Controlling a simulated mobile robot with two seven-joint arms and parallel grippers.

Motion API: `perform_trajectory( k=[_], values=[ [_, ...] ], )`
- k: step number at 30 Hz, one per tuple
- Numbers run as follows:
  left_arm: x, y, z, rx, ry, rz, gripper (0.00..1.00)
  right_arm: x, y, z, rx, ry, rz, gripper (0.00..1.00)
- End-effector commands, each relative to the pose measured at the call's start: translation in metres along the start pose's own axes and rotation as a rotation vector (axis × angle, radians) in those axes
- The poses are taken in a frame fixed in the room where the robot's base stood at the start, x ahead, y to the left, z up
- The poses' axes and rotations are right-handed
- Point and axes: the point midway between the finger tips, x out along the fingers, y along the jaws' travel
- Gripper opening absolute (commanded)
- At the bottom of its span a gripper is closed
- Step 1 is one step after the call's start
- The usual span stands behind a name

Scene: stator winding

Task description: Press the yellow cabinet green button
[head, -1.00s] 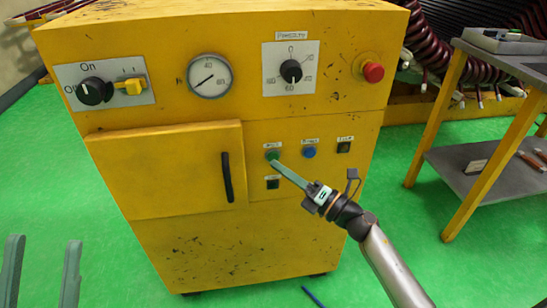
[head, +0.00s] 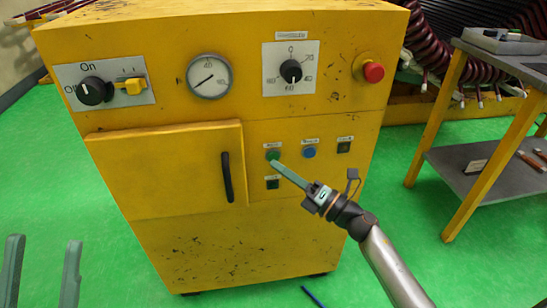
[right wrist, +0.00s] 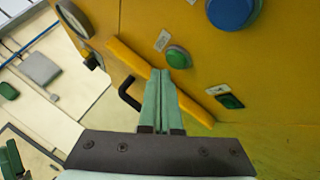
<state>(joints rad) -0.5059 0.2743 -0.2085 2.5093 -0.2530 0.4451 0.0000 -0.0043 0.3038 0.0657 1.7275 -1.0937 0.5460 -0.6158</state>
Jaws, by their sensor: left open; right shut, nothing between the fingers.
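The yellow cabinet (head: 230,240) stands in front of me in the head view. Its round green button (head: 272,154) is on the front panel, right of the door, and it also shows in the right wrist view (right wrist: 178,57). My right gripper (head: 276,164) is shut and empty, with its fingertips at the lower edge of the green button. In the right wrist view the fingertips (right wrist: 160,72) appear just beside the button; I cannot tell if they touch it. My left gripper (head: 44,240) is open and empty at the lower left, away from the cabinet.
A blue button (head: 309,151) sits right of the green one. Small square indicators (head: 273,183) are below it and at the right. A black door handle (head: 227,177) is to the left, and a red knob (head: 373,72) is upper right. A grey-topped table (head: 455,165) stands at the right.

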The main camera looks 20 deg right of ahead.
Motion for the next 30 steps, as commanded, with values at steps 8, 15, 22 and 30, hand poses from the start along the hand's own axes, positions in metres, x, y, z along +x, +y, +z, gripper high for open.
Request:
perform_trajectory(
  k=[8,15,22,30],
  values=[
    [-0.0010,0.0005,0.0009,0.000,0.000,0.000,0.50,0.0029,-0.0020,0.0024,-0.001,0.000,0.001,0.00],
    [-0.0016,0.0008,0.0013,0.000,0.000,0.000,0.50,0.0060,-0.0046,0.0045,0.000,0.000,0.000,0.00],
    [-0.0016,0.0008,0.0013,0.000,0.001,0.000,0.50,0.0060,-0.0045,0.0045,0.000,0.000,0.000,0.00],
    [-0.0022,0.0012,0.0019,0.000,0.000,0.000,0.50,0.0080,-0.0056,0.0057,0.000,0.000,0.000,0.00]
  ],
)
